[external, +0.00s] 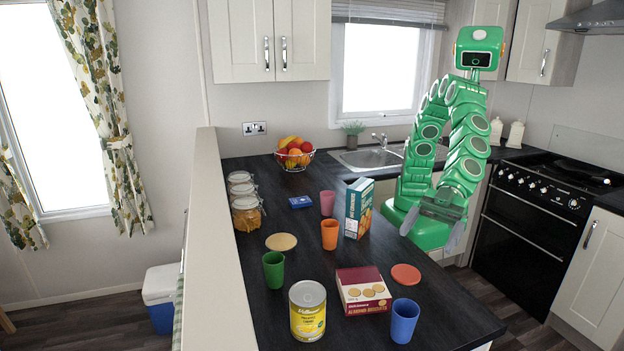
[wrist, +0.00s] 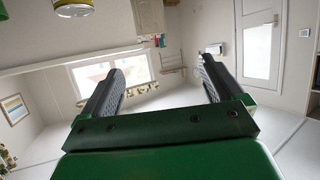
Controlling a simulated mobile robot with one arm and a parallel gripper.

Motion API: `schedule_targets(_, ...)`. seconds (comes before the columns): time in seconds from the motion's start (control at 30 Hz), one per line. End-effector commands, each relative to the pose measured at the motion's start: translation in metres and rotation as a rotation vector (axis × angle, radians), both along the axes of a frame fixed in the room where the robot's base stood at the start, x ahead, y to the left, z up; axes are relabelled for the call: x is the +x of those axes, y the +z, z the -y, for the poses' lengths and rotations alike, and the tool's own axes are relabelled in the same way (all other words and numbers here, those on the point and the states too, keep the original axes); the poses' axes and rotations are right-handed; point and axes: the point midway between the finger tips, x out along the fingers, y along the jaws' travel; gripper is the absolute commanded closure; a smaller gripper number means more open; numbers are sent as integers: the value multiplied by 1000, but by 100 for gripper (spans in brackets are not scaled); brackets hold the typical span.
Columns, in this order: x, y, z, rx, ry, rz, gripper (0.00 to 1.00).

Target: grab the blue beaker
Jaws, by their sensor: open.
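The blue beaker (external: 404,321) stands upright at the near right end of the dark counter, just right of the red biscuit box (external: 363,291). My gripper (external: 442,230) is up beyond the counter's right edge, farther back than the beaker and well apart from it. In the wrist view my gripper (wrist: 160,82) is open, with nothing between its two fingers. That view looks across the room, and I cannot make out the blue beaker in it.
An orange-red disc (external: 406,274) lies behind the beaker. A yellow can (external: 308,311), green beaker (external: 274,270), orange beaker (external: 330,234), pink beaker (external: 327,203) and tall blue box (external: 358,208) stand farther left or back. The counter's right edge is close to the beaker.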

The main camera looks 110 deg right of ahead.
Motion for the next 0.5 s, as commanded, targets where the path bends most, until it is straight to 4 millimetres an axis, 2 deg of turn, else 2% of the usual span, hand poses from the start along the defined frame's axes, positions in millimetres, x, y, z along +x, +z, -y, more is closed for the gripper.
schedule_targets(0.13, 1, -20, 1, -5, -1, -2, 6)
schedule_targets(0.5, 0, -57, 0, -4, 0, -2, 6)
